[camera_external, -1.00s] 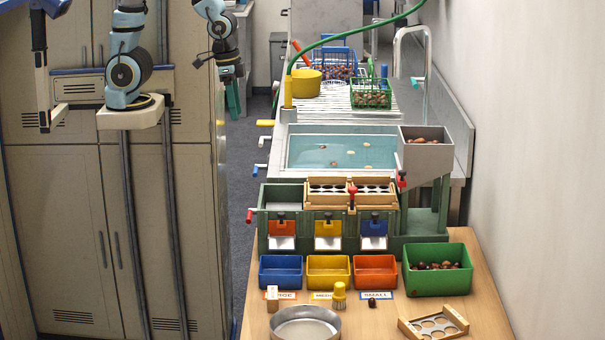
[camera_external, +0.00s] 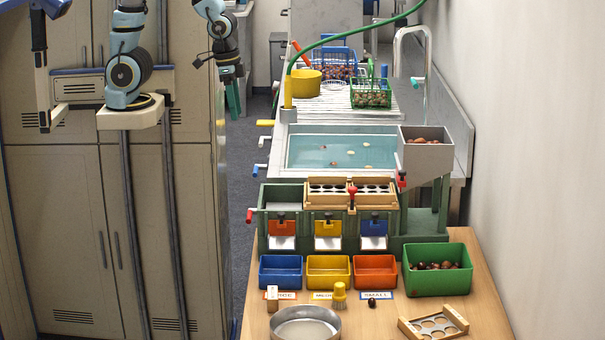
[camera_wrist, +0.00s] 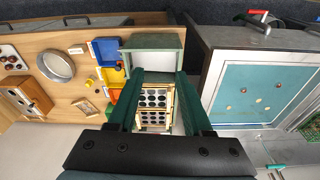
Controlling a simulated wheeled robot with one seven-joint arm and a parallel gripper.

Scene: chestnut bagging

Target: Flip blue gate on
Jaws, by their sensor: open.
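The blue gate (camera_external: 374,228) is the right-hand one of three coloured gates on the front of the green sorting machine (camera_external: 420,236). A small dark knob sits at its top edge and a pale chute plate is below it. The orange gate (camera_external: 282,228) and yellow gate (camera_external: 328,228) are to its left. My gripper (camera_wrist: 158,76) is open and empty, its two green fingers wide apart in the wrist view. The machine's wooden hole trays (camera_wrist: 155,96) show between them; I cannot make out the blue gate there. In the external view my gripper (camera_external: 233,98) hangs beside the cabinet, far from the gates.
Blue (camera_external: 281,271), yellow (camera_external: 328,271) and orange (camera_external: 375,271) bins stand in front of the machine. A green bin (camera_external: 438,279) of chestnuts is at the right. A hopper (camera_external: 426,155) and a water basin (camera_external: 300,150) are behind. A metal bowl (camera_external: 305,326) stands in front.

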